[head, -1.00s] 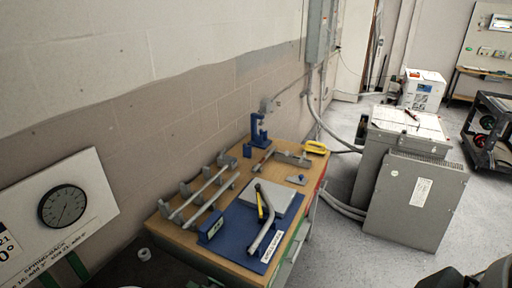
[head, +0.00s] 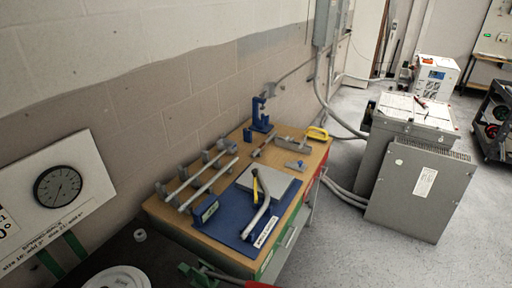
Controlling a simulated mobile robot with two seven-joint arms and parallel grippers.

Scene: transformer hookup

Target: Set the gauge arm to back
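A blue board (head: 242,232) lies on the front of the wooden bench, with a grey plate (head: 283,183) on it. A bent grey tube (head: 261,212) lies across the board. A thin yellow and black arm (head: 256,187) stands beside the tube's upper part and looks like the gauge arm, but I cannot be sure. It leans towards the back of the bench; I cannot read a set position. Neither gripper shows in the head view.
A white round part (head: 118,278) and green fixture (head: 197,276) are at bottom.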

